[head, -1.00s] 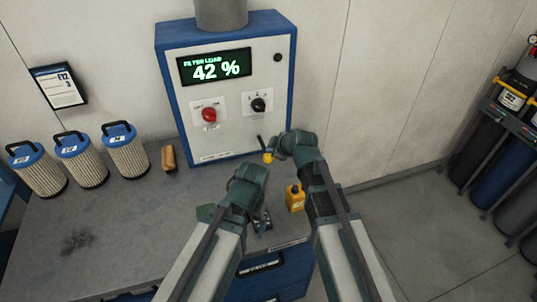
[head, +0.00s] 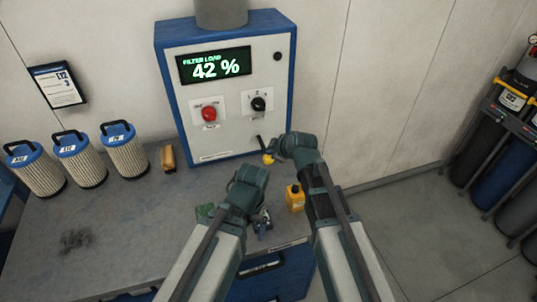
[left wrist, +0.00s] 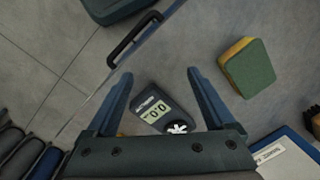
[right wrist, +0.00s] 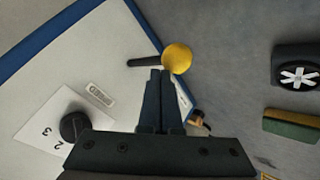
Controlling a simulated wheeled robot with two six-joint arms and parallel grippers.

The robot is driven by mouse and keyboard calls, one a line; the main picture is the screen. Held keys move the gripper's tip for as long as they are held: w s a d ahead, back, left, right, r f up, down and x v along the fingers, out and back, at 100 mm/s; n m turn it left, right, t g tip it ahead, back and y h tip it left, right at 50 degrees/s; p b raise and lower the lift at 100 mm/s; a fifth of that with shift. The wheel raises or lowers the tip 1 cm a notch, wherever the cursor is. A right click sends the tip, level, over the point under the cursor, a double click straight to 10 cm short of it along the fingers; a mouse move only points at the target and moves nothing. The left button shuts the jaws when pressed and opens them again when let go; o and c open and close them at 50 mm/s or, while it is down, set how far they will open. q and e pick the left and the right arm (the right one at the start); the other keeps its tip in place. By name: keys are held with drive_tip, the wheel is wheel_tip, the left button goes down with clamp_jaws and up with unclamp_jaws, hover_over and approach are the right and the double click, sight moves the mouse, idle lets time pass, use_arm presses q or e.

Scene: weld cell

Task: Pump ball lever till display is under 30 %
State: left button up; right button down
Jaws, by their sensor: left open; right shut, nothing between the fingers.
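The ball lever, a dark rod with a yellow ball (head: 268,158), sticks out low on the right of the filter unit's front. The ball (right wrist: 177,58) shows in the right wrist view just beyond my fingertips. My right gripper (right wrist: 161,73) is shut and empty, its tips at the ball's near edge; I cannot tell whether they touch it. The display (head: 215,67) at the top of the unit reads "FILTER LOAD 42 %". My left gripper (left wrist: 157,72) is open and empty above the bench, with a small meter (left wrist: 157,108) reading 0.0 below and between its fingers.
The unit's front carries a red knob (head: 209,114) and a black selector (head: 258,104). Several pleated filters (head: 124,150) and a wooden-handled brush (head: 167,158) stand or lie left. A yellow bottle (head: 295,198) stands near my right arm. A yellow-green sponge (left wrist: 247,67) lies beside my left gripper.

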use_arm(q)
drive_tip(key=shift+f+b, duration=1.6)
drive_tip(key=shift+f, duration=0.05)
use_arm(e)
drive_tip(key=shift+f, duration=1.7)
use_arm(q)
drive_tip(key=shift+r+p, duration=2.65)
use_arm(e)
drive_tip(key=shift+r, duration=2.65)
use_arm(q)
drive_tip(key=shift+r, duration=0.15)
use_arm(e)
drive_tip(key=shift+r, duration=0.15)
use_arm(q)
wheel_tip(320, 180, up, 5)
drive_tip(key=p, duration=0.5)
use_arm(e)
wheel_tip(320, 180, up, 5)
drive_tip(key=shift+f, duration=0.1)
use_arm(q)
drive_tip(key=shift+f, duration=0.2)
use_arm(e)
drive_tip(key=shift+f, duration=0.1)
